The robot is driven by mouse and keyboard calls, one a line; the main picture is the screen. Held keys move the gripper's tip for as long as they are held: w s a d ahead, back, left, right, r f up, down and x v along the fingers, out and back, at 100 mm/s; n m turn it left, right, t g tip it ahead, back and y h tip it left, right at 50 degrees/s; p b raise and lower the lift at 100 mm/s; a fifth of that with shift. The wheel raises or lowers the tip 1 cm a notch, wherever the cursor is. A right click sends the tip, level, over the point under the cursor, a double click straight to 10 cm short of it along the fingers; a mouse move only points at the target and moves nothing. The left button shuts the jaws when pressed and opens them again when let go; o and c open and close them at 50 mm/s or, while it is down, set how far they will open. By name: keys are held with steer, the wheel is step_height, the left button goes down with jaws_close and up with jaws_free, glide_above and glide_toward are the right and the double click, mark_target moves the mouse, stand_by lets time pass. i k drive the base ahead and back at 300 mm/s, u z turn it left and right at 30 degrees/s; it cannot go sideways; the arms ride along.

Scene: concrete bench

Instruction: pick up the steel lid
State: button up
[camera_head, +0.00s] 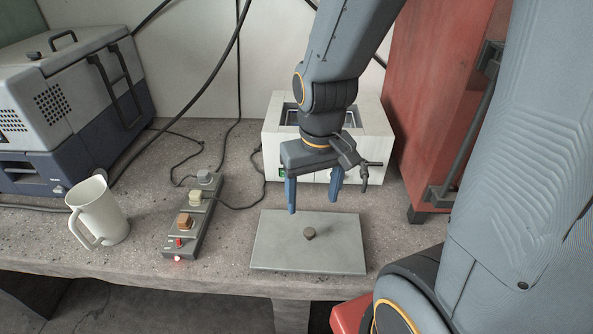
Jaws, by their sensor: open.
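The steel lid (275,248) is a flat grey rectangular plate with a small dark knob (309,233) near its middle. It lies flat on the concrete bench near the front edge. My gripper (312,208) is open and empty, with its blue fingers pointing down. The fingers appear above the back part of the lid, behind the knob in the picture. I cannot tell the exact height of the fingertips over the lid.
A white box with an open top (273,130) stands behind my gripper. A power strip (188,225) and a cream mug (98,210) are to the left. A grey and blue carrier (70,110) stands at the back left, a red cabinet (437,90) at the right. Cables run across the back.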

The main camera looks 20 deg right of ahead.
mark_target(301, 241)
steer(key=z, duration=0.05)
steer(key=k, duration=0.5)
steer(key=u, duration=2.7)
steer(key=k, duration=0.7)
steer(key=z, duration=1.45)
steer(key=i, duration=0.5)
steer(key=u, duration=0.05)
